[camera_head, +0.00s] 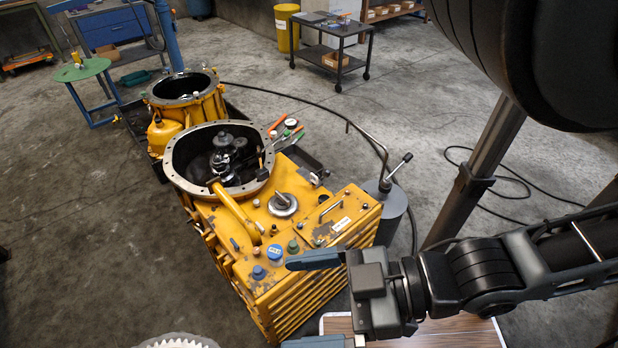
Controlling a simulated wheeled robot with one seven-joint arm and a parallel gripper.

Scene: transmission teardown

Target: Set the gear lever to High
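The yellow transmission housing (330,262) stands in the middle of the view, its round bell opening holding dark gears. A long yellow bar (234,208) slants from the bell rim across the housing's top; it looks like a lever, but I cannot tell for certain that it is the gear lever. No High marking is readable. My gripper (290,302) is at the lower middle, its two blue-grey fingers pointing left and spread wide apart with nothing between them. It appears in front of the housing's near right corner; the exact distance is unclear. The lower finger is partly cut off.
A grey canister (384,212) with a black-knobbed handle (402,163) stands right of the housing. Blue caps (274,252) and a round silver fitting (282,204) sit on its top. A wooden board (450,334) lies below my arm. A pale gear (178,341) is at the bottom edge.

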